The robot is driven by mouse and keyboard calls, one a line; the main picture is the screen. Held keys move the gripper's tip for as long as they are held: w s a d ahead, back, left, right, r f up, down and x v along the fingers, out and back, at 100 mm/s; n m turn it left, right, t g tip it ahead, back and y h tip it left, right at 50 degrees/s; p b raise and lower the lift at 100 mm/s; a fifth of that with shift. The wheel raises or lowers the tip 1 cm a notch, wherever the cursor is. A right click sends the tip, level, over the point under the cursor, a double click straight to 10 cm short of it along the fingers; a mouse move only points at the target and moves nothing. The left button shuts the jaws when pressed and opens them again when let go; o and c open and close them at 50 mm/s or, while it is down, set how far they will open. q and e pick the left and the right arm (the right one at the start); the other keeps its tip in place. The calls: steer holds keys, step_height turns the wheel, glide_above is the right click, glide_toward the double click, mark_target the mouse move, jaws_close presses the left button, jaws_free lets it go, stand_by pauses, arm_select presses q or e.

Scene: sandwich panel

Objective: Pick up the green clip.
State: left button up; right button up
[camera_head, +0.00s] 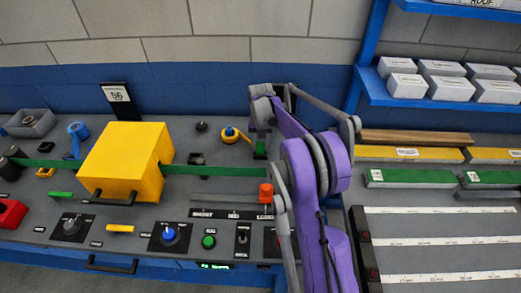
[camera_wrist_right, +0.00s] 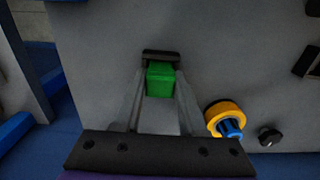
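The green clip (camera_wrist_right: 160,80) is a small bright green block in the right wrist view. It lies between the two fingertips of my right gripper (camera_wrist_right: 161,88), close to both; I cannot tell whether they press on it. A dark bar lies just beyond it. In the head view the green clip (camera_head: 261,147) shows on the grey panel, below the end of my right gripper (camera_head: 262,132), which reaches down over it. The fingers are small and partly hidden there. My left gripper is not in view.
A yellow-orange ring with a blue part (camera_wrist_right: 228,120) sits close to the right of the fingers, with a dark knob (camera_wrist_right: 269,136) beyond. A yellow box (camera_head: 125,160) and a red-orange block (camera_head: 266,193) stand on the panel. A blue shelf (camera_head: 440,101) holds white boxes at right.

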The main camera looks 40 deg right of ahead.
mark_target(260, 144)
jaws_close()
step_height(260, 144, up, 10)
steer(key=shift+r, duration=0.1)
stand_by(0.5)
steer(key=shift+r+p, duration=0.35)
steer(key=shift+r, duration=0.05)
steer(key=shift+a+f, duration=0.1)
